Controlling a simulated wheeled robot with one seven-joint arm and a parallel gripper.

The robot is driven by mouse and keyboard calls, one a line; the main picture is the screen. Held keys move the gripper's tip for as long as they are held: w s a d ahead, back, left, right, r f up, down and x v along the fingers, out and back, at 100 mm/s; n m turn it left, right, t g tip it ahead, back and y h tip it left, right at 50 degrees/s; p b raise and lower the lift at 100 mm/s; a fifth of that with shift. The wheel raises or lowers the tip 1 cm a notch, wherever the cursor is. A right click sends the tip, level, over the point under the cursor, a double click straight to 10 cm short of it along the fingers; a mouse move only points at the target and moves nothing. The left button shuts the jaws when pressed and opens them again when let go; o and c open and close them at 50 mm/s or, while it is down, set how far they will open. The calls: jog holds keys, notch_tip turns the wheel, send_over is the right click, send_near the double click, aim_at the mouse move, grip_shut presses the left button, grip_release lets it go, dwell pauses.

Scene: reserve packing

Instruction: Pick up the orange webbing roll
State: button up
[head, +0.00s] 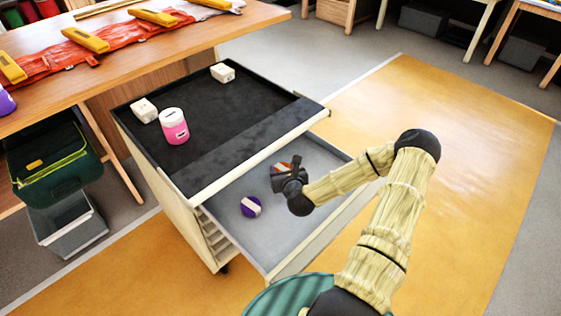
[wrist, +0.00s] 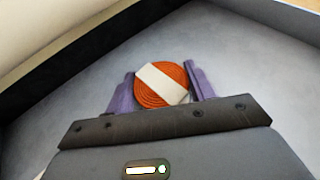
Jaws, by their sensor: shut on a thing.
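The orange webbing roll (wrist: 144,93) has a cream band across it and sits between the two purple fingers of my gripper (wrist: 161,88) in the wrist view. My gripper is shut on it. In the head view my gripper (head: 285,168) is over the open grey drawer (head: 300,225), and only a little orange of the roll (head: 281,165) shows there; the rest is hidden by the gripper. Whether the roll touches the drawer floor I cannot tell.
A purple roll with a pale band (head: 251,207) lies in the drawer, left of my gripper. On the black cart top (head: 190,155) stand a pink jar (head: 174,126) and two cream blocks (head: 144,110) (head: 222,72). A wooden bench (head: 130,55) is behind. Yellow floor on the right is clear.

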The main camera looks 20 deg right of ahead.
jog(key=s, duration=0.5)
jog(key=s+a, duration=0.1)
jog(key=s, duration=0.1)
jog(key=shift+s+a, duration=0.1)
jog(key=shift+s, duration=0.2)
notch_tip(320, 180, up, 14)
jog(key=p, duration=1.2)
jog(key=shift+s, duration=0.1)
